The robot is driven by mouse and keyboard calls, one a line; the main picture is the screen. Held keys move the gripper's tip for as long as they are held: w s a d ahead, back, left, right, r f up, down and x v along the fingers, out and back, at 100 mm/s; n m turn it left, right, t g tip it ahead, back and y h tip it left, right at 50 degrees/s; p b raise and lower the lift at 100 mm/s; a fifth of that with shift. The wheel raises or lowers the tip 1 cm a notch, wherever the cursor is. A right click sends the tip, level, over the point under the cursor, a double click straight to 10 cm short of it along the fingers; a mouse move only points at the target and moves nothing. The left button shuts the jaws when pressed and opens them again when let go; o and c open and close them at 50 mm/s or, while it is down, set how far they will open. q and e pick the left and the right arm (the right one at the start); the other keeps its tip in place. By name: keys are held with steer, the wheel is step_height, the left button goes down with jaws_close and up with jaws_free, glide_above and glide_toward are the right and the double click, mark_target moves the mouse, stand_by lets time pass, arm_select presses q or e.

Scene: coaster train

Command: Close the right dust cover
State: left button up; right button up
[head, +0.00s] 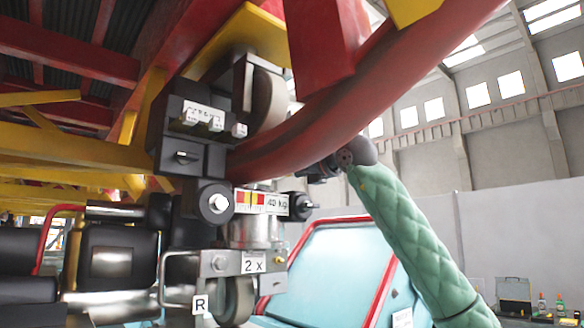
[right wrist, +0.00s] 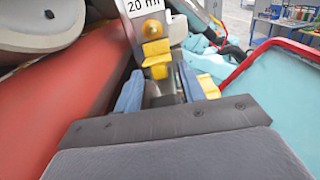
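My right arm, in a green padded sleeve, reaches up from the lower right in the head view. Its gripper (head: 318,172) is beside the wheel assembly, partly hidden under the red curved rail (head: 350,110). In the right wrist view, the right gripper (right wrist: 160,90) has its two blue-padded fingers apart. A yellow piece (right wrist: 156,55) with an orange knob stands just beyond them, below a white label. I cannot tell whether it touches the fingers. I cannot pick out the right dust cover with certainty or tell its state. My left gripper is not in view.
A pale blue car body with red trim (head: 340,265) stands behind. Yellow and red beams fill the left. The red rail runs close beside the gripper.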

steer(key=shift+x, duration=0.8)
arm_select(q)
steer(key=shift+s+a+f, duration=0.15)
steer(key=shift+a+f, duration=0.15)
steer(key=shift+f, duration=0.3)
arm_select(e)
steer(key=shift+s+f, duration=0.1)
steer(key=shift+s, duration=0.1)
steer(key=c, duration=0.7)
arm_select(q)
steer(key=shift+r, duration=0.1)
arm_select(e)
steer(key=shift+o, duration=0.2)
steer(key=shift+d, duration=0.1)
